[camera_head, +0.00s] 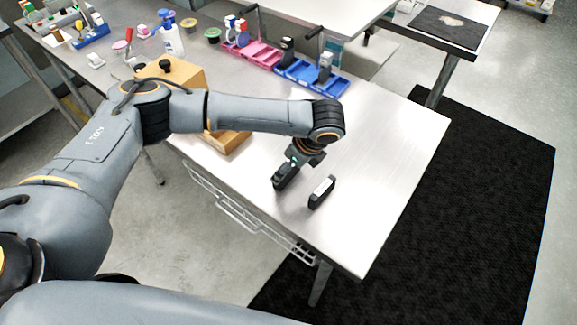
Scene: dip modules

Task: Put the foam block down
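My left gripper (290,172) points down low over the front part of the steel table (397,150). Its fingers are dark and small here, so I cannot tell whether they are open or shut, or hold anything. I cannot make out for sure which thing is the foam block. A tan block (184,73) with dark parts on top is behind my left arm, which hides part of it. A wooden-coloured piece (228,141) shows below the forearm. My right gripper is out of view.
A pink tray (255,53) and a blue tray (314,79) with upright items stand at the back. A spray bottle (171,38) and several small cups are further left. The table's right part is clear. A dark mat (460,210) lies on the floor beside it.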

